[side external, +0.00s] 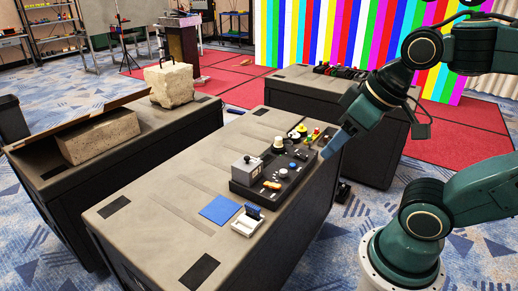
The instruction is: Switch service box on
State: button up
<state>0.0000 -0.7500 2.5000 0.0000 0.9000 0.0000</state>
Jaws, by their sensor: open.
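A black control panel (258,190) lies on the near dark table (150,215). A grey box with a dark knob on top (246,170) stands at the panel's left end. A small white box with an upright blue part (246,222) stands in front of the panel, next to a flat blue square (220,210). I cannot tell which of these is the service box, or any switch position. My gripper (328,153) points down and left near the panel's right end. It is open and appears apart from the panel, with its far side hidden.
A second table (290,92) stands behind. The near table's left front is mostly bare.

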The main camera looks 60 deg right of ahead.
grip_shut()
dwell(1.5)
